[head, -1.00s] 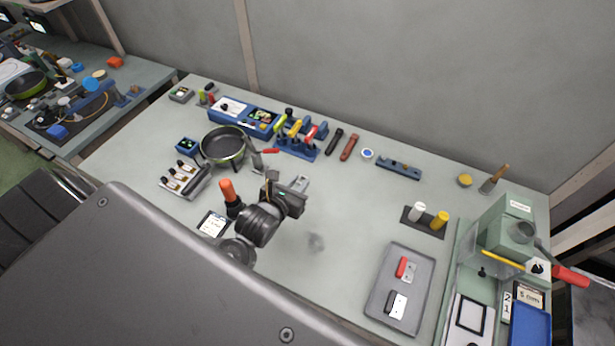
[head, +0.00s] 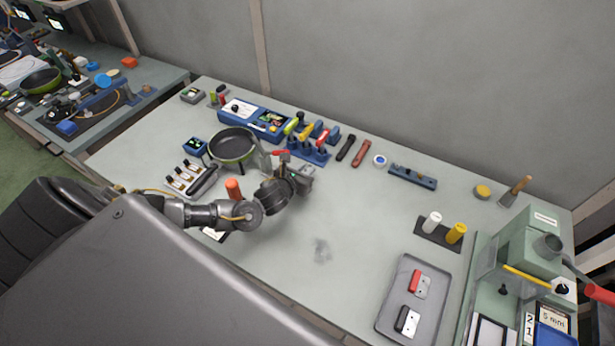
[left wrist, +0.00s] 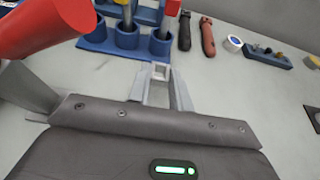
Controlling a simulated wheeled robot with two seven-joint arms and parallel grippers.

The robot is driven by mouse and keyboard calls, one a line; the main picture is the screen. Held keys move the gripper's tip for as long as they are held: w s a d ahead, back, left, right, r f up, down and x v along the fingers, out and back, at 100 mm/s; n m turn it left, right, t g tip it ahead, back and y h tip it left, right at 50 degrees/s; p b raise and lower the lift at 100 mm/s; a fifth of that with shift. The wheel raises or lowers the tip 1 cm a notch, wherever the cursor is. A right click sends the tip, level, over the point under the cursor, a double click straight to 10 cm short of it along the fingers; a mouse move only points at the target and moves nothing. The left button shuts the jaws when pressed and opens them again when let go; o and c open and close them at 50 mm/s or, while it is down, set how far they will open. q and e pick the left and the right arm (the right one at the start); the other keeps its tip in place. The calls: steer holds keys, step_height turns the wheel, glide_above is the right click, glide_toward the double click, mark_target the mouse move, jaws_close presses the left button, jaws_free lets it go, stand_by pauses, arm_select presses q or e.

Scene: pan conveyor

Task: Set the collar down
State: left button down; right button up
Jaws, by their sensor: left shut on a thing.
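My left gripper (head: 300,176) reaches in from the left, low over the middle of the table, just in front of the blue cup stand. In the left wrist view, the gripper (left wrist: 161,92) is shut on a small pale grey, square-looking piece, which I take to be the collar (left wrist: 160,72). The collar sits between the fingertips, with the table behind it. I cannot tell whether it touches the table. In the head view it blends with the grey fingertips. My right gripper is not in view.
A blue stand (head: 308,150) with coloured-handled tools is close beyond the gripper. A red-ended part (left wrist: 45,22) is close at its left. A black pan (head: 233,146) stands left. A grey tray (head: 387,318) lies right. The table (head: 350,215) between is clear.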

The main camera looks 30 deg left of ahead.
arm_select(q)
steer(key=shift+w+f, duration=0.1)
steer(key=shift+f, duration=1.65)
steer(key=shift+f, duration=0.2)
steer(key=c, duration=1.3)
jaws_free()
